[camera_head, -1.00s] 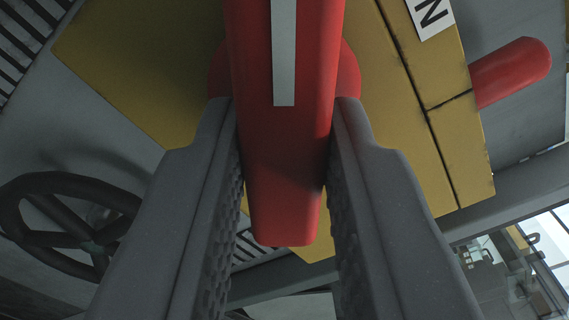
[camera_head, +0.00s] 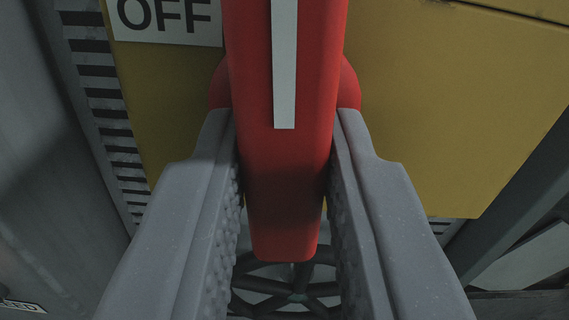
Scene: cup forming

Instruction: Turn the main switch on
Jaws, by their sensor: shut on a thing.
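The main switch is a red handle (camera_head: 310,90) with a white stripe down its middle, mounted on a yellow panel (camera_head: 430,110). Its red round hub shows behind it on both sides. A white label (camera_head: 167,18) reading "OFF" is at the upper left of the panel. My gripper (camera_head: 284,150) has one grey finger on each side of the handle and is shut on it. The handle's free end sticks out toward me between the fingers. The top of the handle is cut off by the frame.
A dark handwheel (camera_head: 295,290) shows below the handle, partly hidden by my fingers. A slotted vent strip (camera_head: 108,120) runs along the panel's left edge. A grey surface lies at far left, with a partly cut-off label (camera_head: 22,306).

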